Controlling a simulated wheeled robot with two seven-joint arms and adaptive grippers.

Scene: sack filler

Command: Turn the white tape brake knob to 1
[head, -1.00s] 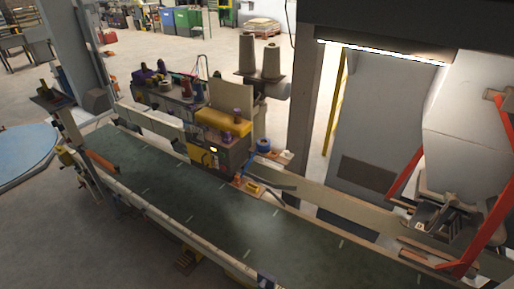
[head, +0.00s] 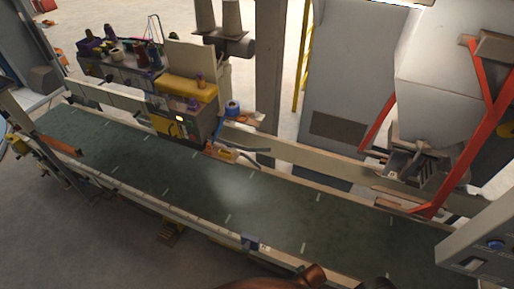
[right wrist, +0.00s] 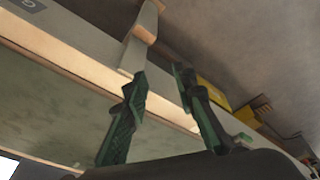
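The sewing machine head (head: 185,110), with a yellow top, stands over the far side of the green conveyor belt. A blue tape roll (head: 232,107) sits on a bracket at its right side, with small orange parts (head: 222,151) below. I cannot make out a white tape brake knob or its number at this size. My right gripper (right wrist: 158,72) shows in the right wrist view, its two dark green fingers apart with nothing between them. A pale rail and post lie beyond the fingers. My left gripper is in neither view.
The green belt (head: 285,205) runs across the middle and is empty. Red bars (head: 465,130) and a pale hopper (head: 445,80) stand at right. A grey control box with a blue button (head: 495,244) is at lower right.

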